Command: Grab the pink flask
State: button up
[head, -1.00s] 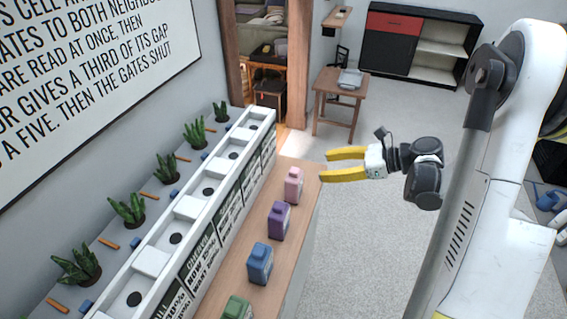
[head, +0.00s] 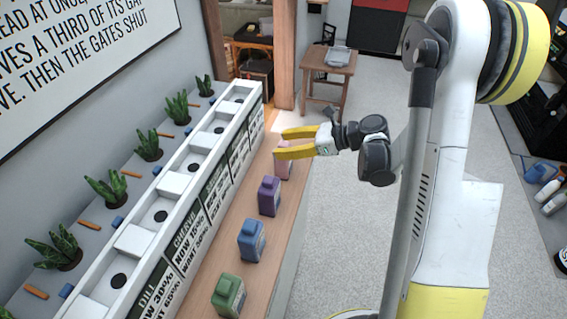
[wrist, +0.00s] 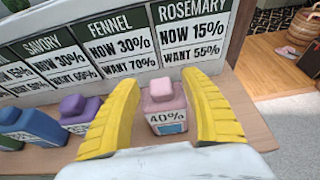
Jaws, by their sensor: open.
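The pink flask (wrist: 165,107) stands upright on the wooden counter, with a "40%" label, between the two yellow fingers in the wrist view. My gripper (wrist: 160,110) is open, one finger on each side of it, with a visible gap on the left. In the head view my gripper (head: 281,143) is at the far end of the counter, and its fingers partly hide the pink flask (head: 284,168). I cannot tell whether either finger touches it.
A purple flask (head: 269,196), a blue flask (head: 251,240) and a green flask (head: 228,296) stand in a row nearer on the counter (head: 257,277). A white planter box with label signs (head: 185,238) runs along the left. Open floor (head: 340,220) lies right of the counter.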

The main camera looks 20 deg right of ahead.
grip_shut()
jog(key=shift+r, duration=0.1)
dwell(0.3)
